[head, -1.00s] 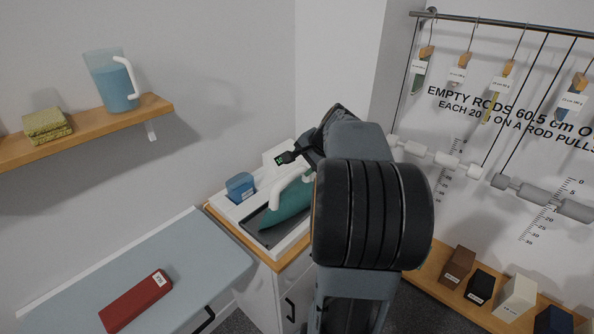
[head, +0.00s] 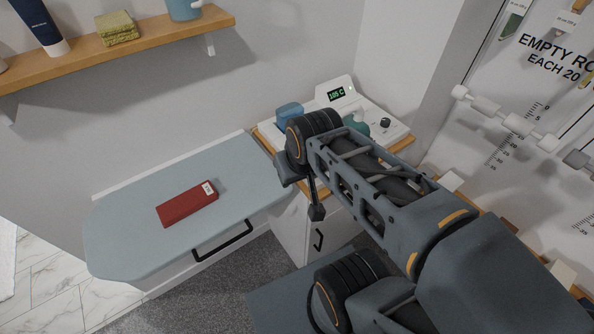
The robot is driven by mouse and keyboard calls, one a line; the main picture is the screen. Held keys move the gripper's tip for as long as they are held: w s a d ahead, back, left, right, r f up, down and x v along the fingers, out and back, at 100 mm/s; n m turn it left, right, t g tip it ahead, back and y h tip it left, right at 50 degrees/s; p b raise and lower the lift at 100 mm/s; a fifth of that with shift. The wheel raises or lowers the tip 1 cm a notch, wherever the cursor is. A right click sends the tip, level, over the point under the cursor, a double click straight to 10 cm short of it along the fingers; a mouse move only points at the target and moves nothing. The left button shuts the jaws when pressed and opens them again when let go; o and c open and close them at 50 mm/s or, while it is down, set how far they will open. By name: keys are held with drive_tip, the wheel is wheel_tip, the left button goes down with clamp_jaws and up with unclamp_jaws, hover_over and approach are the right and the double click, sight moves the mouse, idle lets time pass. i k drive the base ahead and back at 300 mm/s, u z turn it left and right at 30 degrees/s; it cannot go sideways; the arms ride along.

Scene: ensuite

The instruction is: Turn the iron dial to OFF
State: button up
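The white iron station (head: 397,132) stands on the wooden-topped cabinet, right of the ironing board. A small black dial (head: 385,122) sits on its right part; I cannot read its setting. A green display (head: 337,94) at its back reads about 105 C. The teal iron (head: 357,124) is mostly hidden behind my arm. My gripper (head: 316,212) hangs pointing down in front of the cabinet, lower and nearer than the station and left of the dial. Its fingers are too dark and small to tell open from shut.
A blue container (head: 288,113) is at the station's left. A red block (head: 187,204) lies on the grey ironing board (head: 125,238). Rods hang on the right wall. The floor in front is open.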

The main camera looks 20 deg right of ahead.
sight(385, 121)
drive_tip(key=z, duration=3.15)
drive_tip(key=i, duration=1.25)
drive_tip(key=u, duration=3.25)
